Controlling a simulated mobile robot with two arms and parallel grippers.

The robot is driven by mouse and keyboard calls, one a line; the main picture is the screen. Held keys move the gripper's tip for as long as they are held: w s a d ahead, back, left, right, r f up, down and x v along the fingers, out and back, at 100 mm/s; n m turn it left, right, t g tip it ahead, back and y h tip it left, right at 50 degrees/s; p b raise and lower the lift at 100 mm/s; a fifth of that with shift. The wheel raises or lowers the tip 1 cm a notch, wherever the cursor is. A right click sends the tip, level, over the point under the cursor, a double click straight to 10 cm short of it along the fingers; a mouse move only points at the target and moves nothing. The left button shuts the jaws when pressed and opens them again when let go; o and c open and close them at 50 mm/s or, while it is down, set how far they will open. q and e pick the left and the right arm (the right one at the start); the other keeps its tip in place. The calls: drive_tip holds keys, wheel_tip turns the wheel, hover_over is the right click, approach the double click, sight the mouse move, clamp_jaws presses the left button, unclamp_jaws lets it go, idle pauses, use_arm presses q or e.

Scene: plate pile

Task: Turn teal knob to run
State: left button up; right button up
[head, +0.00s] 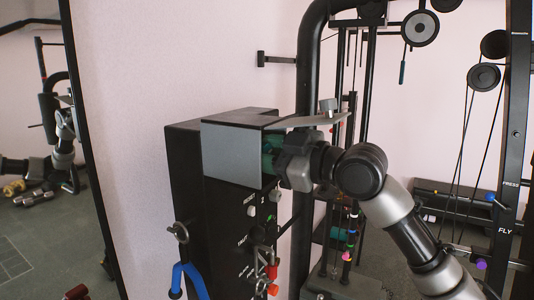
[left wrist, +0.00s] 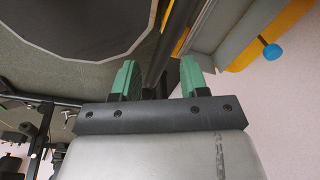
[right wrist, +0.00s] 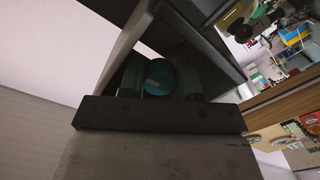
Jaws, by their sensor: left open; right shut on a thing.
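The teal knob (right wrist: 158,77) shows in the right wrist view as a round cap with a small pale mark, between the two fingers. My right gripper (right wrist: 159,80) is shut on it. In the head view my right gripper (head: 271,156) reaches in from the right to the upper front of a black control box (head: 185,185), under a grey hood. The knob cannot be told apart from the green fingers there, and the run label is not readable. My left gripper (left wrist: 159,78) is open and empty, with green fingers apart, and shows only in the left wrist view.
Below my right gripper, the box front carries labels and red controls (head: 272,271). A blue-handled piece (head: 186,272) hangs at its left side. Black gym frames with pulleys (head: 421,28) stand at right. A mirror (head: 40,160) is at far left.

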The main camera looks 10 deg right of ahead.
drive_tip(key=o, duration=0.6)
drive_tip(key=shift+o, duration=0.2)
drive_tip(key=shift+d, duration=0.1)
drive_tip(key=b+v, duration=0.2)
drive_tip(key=v, duration=0.8)
drive_tip(key=shift+s+d, duration=0.25)
drive_tip(key=shift+s, duration=0.05)
